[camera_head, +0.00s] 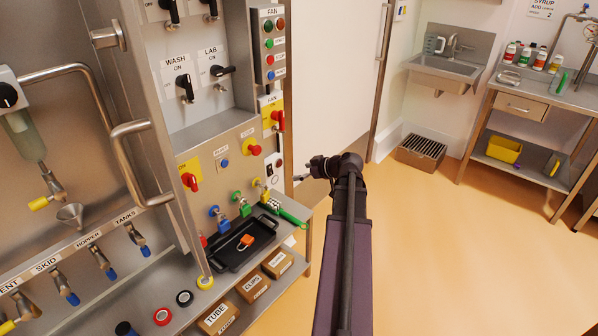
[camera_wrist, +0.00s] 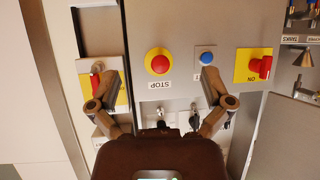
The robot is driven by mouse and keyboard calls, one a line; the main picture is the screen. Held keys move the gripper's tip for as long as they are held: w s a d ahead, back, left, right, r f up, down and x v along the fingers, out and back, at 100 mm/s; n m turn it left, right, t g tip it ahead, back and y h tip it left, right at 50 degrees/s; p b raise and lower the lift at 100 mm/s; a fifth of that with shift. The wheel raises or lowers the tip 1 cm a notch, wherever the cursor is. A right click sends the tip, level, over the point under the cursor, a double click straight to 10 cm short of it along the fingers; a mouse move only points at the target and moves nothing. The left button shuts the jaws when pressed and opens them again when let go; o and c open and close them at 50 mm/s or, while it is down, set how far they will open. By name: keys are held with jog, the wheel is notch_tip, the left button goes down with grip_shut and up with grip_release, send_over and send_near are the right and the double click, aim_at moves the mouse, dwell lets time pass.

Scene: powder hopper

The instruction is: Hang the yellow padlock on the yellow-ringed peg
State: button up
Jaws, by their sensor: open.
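The yellow-ringed peg (camera_head: 256,182) is on the lower right of the steel panel in the head view. A small yellow padlock (camera_head: 264,195) appears to hang at it; its shackle is too small to make out. My gripper (camera_head: 312,168) is to the right of the peg, apart from it, in front of the cabinet's right edge. In the wrist view my gripper (camera_wrist: 161,103) is open with nothing between its fingers, facing the panel. I cannot make out the yellow padlock or its peg in the wrist view.
Green (camera_head: 244,208) and blue (camera_head: 222,222) padlocks hang left of the yellow one. Below, a black tray (camera_head: 232,260) holds an orange padlock (camera_head: 246,241). A red stop button (camera_wrist: 158,62) and switches project from the panel. Open floor lies to the right.

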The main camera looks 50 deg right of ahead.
jog(key=r+p, duration=0.1)
jog(key=s+r+p, duration=0.1)
jog(key=r+p, duration=0.1)
jog(key=shift+s+r, duration=0.35)
dwell(0.8)
